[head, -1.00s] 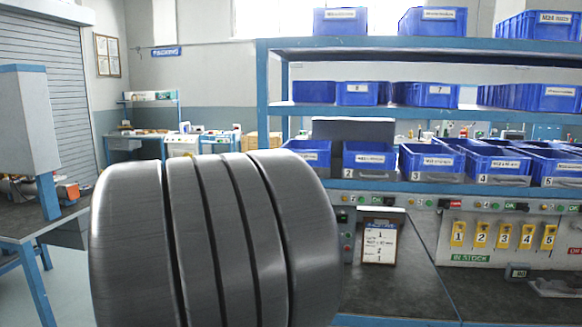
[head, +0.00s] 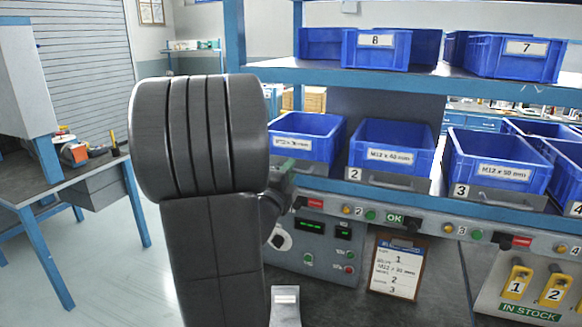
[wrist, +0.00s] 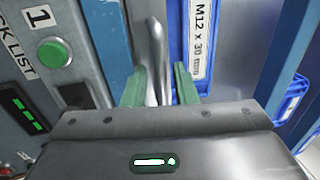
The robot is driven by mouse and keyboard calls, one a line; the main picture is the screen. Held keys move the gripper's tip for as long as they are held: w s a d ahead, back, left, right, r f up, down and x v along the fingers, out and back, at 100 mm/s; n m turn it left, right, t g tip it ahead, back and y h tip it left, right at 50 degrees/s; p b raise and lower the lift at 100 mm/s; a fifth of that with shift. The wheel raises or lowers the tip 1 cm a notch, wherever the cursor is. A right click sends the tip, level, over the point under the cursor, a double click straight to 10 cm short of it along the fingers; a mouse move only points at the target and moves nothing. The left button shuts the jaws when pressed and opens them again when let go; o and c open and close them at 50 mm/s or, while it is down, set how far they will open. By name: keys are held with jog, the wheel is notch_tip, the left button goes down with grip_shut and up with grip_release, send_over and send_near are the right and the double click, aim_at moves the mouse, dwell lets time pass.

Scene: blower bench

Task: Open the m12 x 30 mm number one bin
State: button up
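The M12 x 30 mm bin (head: 308,138) is a blue open-topped tray at the left end of the lower shelf row. Its white label is partly readable in the head view, and the bin's lower front and number plate are hidden behind my arm. In the wrist view its label (wrist: 201,40) reads M12 x 30 mm, turned sideways. A grey metal handle (wrist: 153,45) runs up between the two green fingers of my gripper (wrist: 160,86). The fingers stand apart on either side of the handle, with a small gap at the right. In the head view my gripper (head: 284,178) is at the bin's front.
Bin 2 (head: 391,143) and bin 3 (head: 497,165) stand to the right. Below the bins is a control panel (head: 315,245) with buttons and displays. A clipboard card (head: 396,267) leans on the bench. An upper shelf (head: 400,78) holds more blue bins.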

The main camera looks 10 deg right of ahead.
jog(key=shift+w+d+r, duration=0.15)
jog(key=shift+w+d, duration=0.1)
jog(key=shift+w, duration=0.2)
grip_shut()
jog(key=shift+s+a, duration=0.1)
jog(key=shift+s, duration=0.05)
jog(key=r+b+v, duration=0.1)
jog(key=b+v, duration=0.1)
jog(key=v, duration=0.6)
jog(key=r+b+v, duration=0.2)
jog(key=v, duration=0.6)
jog(key=shift+s+a+b, duration=0.25)
jog(key=shift+s+b, duration=0.05)
jog(key=shift+s, duration=0.1)
